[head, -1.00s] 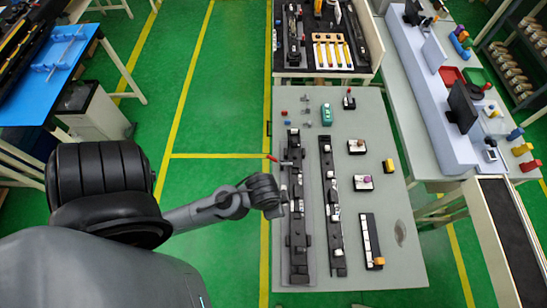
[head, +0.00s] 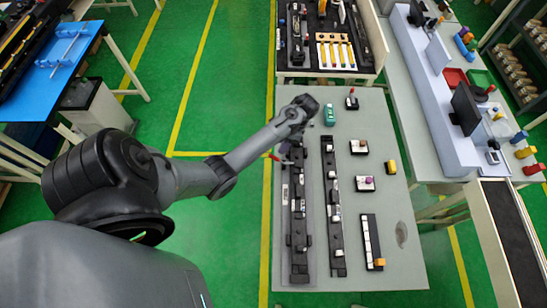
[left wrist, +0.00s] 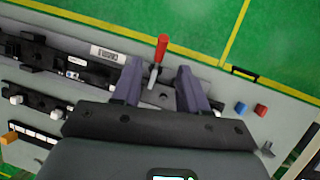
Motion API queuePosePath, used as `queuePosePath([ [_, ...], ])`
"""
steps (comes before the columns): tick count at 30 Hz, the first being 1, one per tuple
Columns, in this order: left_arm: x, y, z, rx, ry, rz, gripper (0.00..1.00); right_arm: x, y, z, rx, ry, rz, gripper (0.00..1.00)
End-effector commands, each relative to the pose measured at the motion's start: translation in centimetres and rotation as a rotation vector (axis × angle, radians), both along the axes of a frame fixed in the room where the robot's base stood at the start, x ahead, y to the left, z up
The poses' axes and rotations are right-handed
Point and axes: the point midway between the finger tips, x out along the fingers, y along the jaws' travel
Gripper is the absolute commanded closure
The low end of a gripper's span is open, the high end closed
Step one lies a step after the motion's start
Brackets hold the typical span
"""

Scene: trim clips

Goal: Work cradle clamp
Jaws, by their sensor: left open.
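The clamp's red handle (head: 273,157) sticks out at the left edge of the far end of the cradle (head: 298,235), a long dark rail on a grey base. In the left wrist view the red handle (left wrist: 161,47) and its metal lever lie between the two purple-grey fingers. My left gripper (left wrist: 159,72) is open, with one finger on each side of the lever and visible gaps. I cannot tell how far it is above the clamp. In the head view my wrist hides the fingertips. My right gripper is not in view.
A second dark rail (head: 333,215) runs parallel to the cradle on the grey table (head: 385,290). A green device (head: 329,116) and several small blocks stand further right.

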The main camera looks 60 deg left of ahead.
Motion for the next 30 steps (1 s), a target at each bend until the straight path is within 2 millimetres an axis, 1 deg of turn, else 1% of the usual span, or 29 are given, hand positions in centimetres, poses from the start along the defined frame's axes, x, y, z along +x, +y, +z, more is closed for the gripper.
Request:
queuePosePath([
  [2,0.4,0.2,0.1,-0.007,-0.002,0.007,0.57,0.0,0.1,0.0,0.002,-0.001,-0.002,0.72],
  [5,0.3,0.3,-0.4,-0.011,-0.002,0.01,0.57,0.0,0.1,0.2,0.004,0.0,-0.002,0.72],
  [8,-0.2,0.3,-1.4,-0.012,0.001,0.01,0.57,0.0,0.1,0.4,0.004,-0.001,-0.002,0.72],
  [15,-1.8,0.3,-5.0,-0.011,-0.001,0.01,0.57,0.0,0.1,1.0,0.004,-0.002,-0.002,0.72],
  [21,-2.9,0.3,-7.6,-0.011,-0.002,0.009,0.57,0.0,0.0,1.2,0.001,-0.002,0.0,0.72],
  [25,-3.3,0.3,-8.8,-0.01,-0.002,0.009,0.57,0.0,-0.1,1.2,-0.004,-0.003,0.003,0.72],
  [30,-3.6,0.3,-9.4,-0.01,-0.003,0.01,0.57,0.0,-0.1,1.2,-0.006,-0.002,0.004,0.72],
])
